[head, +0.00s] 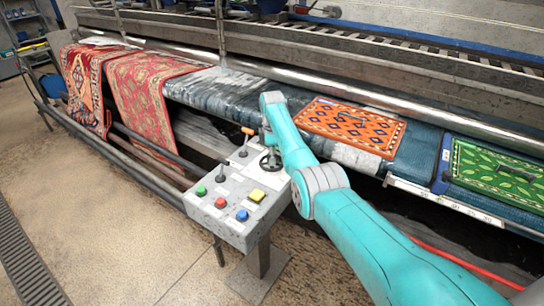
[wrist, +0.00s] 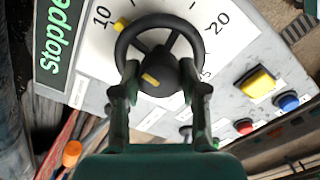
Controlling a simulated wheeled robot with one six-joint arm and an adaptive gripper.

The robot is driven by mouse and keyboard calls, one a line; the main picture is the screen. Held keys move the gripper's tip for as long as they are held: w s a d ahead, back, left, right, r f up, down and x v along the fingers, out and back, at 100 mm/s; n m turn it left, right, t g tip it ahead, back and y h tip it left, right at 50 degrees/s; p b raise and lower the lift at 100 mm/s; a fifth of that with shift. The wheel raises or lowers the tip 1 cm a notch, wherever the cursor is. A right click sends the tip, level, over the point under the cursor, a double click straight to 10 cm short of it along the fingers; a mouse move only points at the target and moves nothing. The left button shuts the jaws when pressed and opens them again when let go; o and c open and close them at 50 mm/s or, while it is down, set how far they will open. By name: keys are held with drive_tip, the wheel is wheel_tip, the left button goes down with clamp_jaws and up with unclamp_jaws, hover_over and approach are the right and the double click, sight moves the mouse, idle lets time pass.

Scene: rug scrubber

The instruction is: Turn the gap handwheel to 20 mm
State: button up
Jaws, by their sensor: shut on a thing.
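The gap handwheel (wrist: 122,49) is black with a round rim and spokes. A yellow mark on its upper-left rim lies beside the printed 10, and another yellow piece is near the hub. The dial plate (wrist: 98,45) shows 10 at upper left and 20 at upper right; other figures are partly covered. My gripper (wrist: 158,72) is shut on the handwheel, its two dark fingers reaching over the lower rim. In the head view the handwheel (head: 270,163) is at the control box's far right corner, and my arm hides most of my gripper.
The grey control box (head: 235,235) carries green, red, blue and yellow buttons (head: 257,195) and levers, one orange-tipped (head: 248,131). A green sign reading "Stoppe…" (wrist: 55,35) stands beside the dial. Rugs, including an orange one (head: 350,125), lie on the machine behind. Open floor is at left.

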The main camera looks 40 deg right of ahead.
drive_tip(key=m, duration=2.1)
drive_tip(key=shift+m, duration=0.4)
drive_tip(key=o, duration=1.1)
drive_tip(key=shift+o, duration=0.2)
